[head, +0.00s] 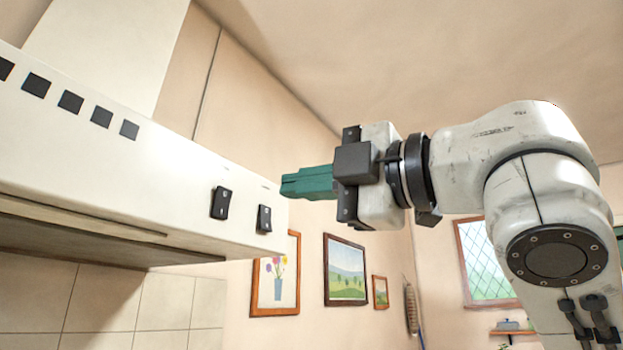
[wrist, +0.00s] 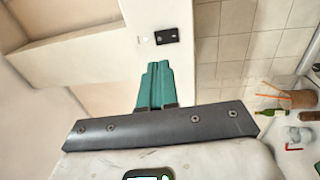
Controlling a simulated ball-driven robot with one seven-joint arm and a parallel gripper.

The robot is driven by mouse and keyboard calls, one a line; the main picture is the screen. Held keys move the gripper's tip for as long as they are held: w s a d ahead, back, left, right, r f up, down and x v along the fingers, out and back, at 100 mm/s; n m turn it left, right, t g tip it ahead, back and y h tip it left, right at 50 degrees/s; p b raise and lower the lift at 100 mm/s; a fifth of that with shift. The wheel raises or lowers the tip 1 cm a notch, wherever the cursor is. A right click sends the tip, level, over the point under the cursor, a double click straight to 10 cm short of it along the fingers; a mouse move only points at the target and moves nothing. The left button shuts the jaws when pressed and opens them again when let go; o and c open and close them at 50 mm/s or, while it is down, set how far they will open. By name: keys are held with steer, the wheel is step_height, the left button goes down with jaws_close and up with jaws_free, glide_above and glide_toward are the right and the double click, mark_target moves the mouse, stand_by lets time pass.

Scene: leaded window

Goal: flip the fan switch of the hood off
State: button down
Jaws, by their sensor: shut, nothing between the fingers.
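The white range hood (head: 110,150) fills the left of the head view. Two black rocker switches sit near the right end of its front face: a left one (head: 221,202) and a right one (head: 264,218). Their small marks are too small to read, so I cannot tell which is the fan switch. My gripper (head: 288,185) has teal fingers closed together with nothing between them, to the right of and a little above the right switch. In the wrist view one black switch (wrist: 167,36) shows beyond the fingertips (wrist: 155,70), apart from them.
Several black squares (head: 70,101) line the hood's upper front. Framed pictures (head: 345,270) hang on the wall behind. The wrist view shows a brown pot (wrist: 298,99) and a bottle (wrist: 272,112) at the right. Open air surrounds the gripper.

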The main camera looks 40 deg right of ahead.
mark_target(225, 194)
steer(key=p+x, duration=0.2)
steer(key=x, duration=0.8)
steer(key=shift+w, duration=0.15)
steer(key=shift+r, duration=0.1)
steer(key=shift+w+r+g+p, duration=0.2)
steer(key=shift+r+g+p, duration=0.15)
steer(key=shift+p, duration=0.75)
steer(key=shift+f+b, duration=0.3)
steer(key=shift+s, duration=0.15)
